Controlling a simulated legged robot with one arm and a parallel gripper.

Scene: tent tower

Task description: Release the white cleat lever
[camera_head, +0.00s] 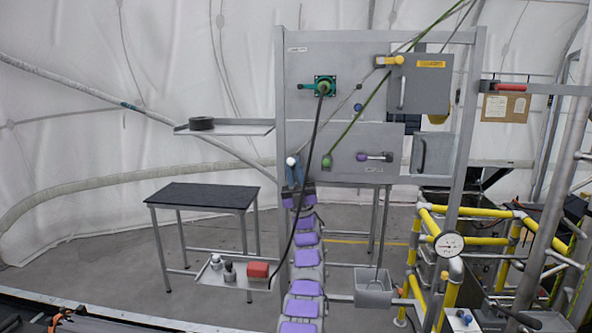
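A small white ball (291,160) shows on the left side of the grey panel (340,135), at the lower end of a thin pale rope. It looks like the white lever's knob, but the lever's body cannot be made out. Blue parts (293,174) are directly below it. My purple and grey segmented arm rises from the bottom of the view to this spot. My gripper (298,188) seems to be at its upper end, close below the white ball. Whether it touches the lever, and whether its fingers are open or shut, is too small to tell.
A black cable hangs from the green fitting (324,86) past my arm. A green ball (326,160) ends a green rope to the right. A dark table (202,196) and small shelf (216,266) stand left. Yellow pipes (440,212) and a grey bin (373,292) are right.

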